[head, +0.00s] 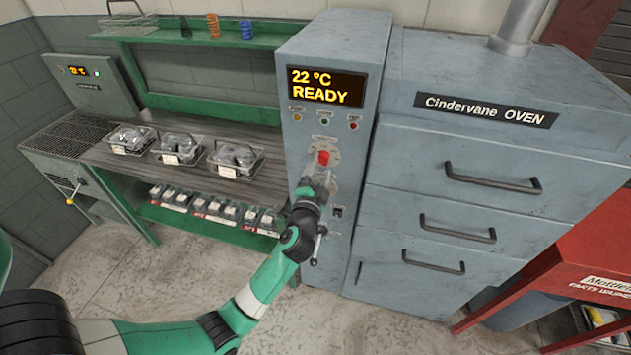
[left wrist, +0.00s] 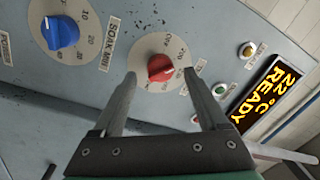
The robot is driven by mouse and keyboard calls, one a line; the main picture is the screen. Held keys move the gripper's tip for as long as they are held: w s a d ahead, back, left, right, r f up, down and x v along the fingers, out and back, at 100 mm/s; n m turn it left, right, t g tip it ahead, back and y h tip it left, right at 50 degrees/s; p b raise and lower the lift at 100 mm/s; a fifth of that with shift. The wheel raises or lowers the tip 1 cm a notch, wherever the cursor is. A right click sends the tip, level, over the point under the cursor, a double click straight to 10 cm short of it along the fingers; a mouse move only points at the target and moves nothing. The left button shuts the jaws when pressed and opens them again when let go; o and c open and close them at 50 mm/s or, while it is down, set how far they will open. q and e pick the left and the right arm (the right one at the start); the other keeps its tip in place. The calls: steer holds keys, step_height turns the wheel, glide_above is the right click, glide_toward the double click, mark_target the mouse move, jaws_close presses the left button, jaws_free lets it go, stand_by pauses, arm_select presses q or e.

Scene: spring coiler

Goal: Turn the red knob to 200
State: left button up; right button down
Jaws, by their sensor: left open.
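The red knob (head: 323,157) is on the front panel of the grey oven's control column, below the display. My left gripper (head: 321,172) is in front of the panel at the knob. In the left wrist view its two fingers (left wrist: 160,80) are apart, one on each side of the knob, with visible gaps and no clear contact. The display (head: 326,87) reads 22 °C READY. My right gripper is not in view.
A blue knob (left wrist: 62,32) on a "SOAK MIN" dial is beside the red one. Small indicator lamps or buttons (head: 325,121) sit above the red knob. Oven drawers (head: 470,205) with handles are to the right. A bench (head: 190,178) with wire baskets is to the left.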

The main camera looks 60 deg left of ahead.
arm_select(q)
steer(key=v, duration=0.9)
steer(key=shift+s+d, duration=0.2)
steer(key=shift+s, duration=0.05)
steer(key=shift+f, duration=0.1)
steer(key=w+d+r+n+t, duration=0.2)
steer(key=w+d+r+t, duration=0.15)
steer(key=r, duration=0.75)
steer(key=w+d+r+n+t, duration=0.1)
steer(key=w+d+r+t, duration=0.3)
steer(key=r, duration=0.7)
steer(key=s+d+r+m+t+h+p, duration=0.1)
steer(key=s+d+r+t+h+p, duration=0.2)
steer(key=d+r+h, duration=0.8)
steer(key=s+d+r+m+t+h, duration=0.1)
steer(key=s+d+r+t+h, duration=0.45)
steer(key=r, duration=0.95)
step_height(320, 180, up, 22)
steer(key=w+d+p, duration=0.1)
steer(key=w+p, duration=0.1)
steer(key=p, duration=2.1)
steer(key=shift+d+r, duration=0.2)
steer(key=shift+d, duration=0.15)
